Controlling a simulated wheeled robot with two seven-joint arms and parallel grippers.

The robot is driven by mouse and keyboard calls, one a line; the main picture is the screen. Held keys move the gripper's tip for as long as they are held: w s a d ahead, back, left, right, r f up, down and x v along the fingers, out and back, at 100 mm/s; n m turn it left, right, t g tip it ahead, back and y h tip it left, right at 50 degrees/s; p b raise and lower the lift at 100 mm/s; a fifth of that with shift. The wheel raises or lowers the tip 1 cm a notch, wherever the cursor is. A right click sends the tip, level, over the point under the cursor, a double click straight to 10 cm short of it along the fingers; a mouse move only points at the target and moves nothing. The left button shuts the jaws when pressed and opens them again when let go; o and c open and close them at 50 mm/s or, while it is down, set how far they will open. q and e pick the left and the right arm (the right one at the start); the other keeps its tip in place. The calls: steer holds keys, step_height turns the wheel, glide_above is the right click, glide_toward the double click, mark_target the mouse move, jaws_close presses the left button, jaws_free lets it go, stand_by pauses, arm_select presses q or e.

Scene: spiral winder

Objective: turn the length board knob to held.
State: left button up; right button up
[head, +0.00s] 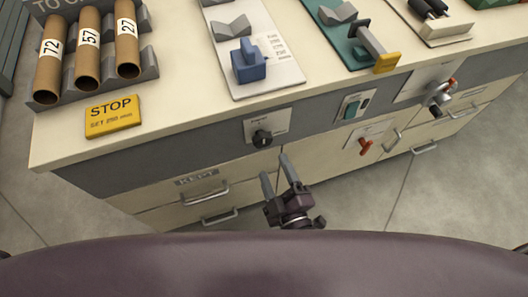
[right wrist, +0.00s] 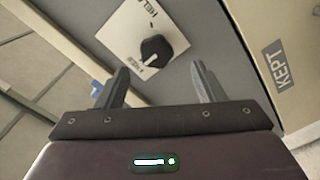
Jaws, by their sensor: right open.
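The length board knob (head: 262,138) is a round black knob on a white plate (head: 284,126) set in the grey front panel of the bench. In the right wrist view the knob (right wrist: 155,49) shows a white pointer line toward the lower label, whose word I cannot read surely. A partly cut-off label starting "HEL" is at the plate's upper edge (right wrist: 129,21). My right gripper (head: 275,167) is open and empty, in front of and a little below the knob. Its fingertips (right wrist: 158,70) are spread to either side of the knob, apart from it. My left gripper is out of view.
A teal switch (head: 350,107), an orange lever (head: 365,146) and a metal crank (head: 438,97) are further right on the front. Drawers, one marked KEPT (head: 197,180), lie below. A yellow STOP block (head: 112,116) and cardboard tubes (head: 88,50) stand on top.

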mark_target(264, 144)
steer(key=x, duration=0.7)
steer(key=shift+w+r, duration=0.3)
steer(key=shift+w, duration=0.1)
steer(key=c, duration=1)
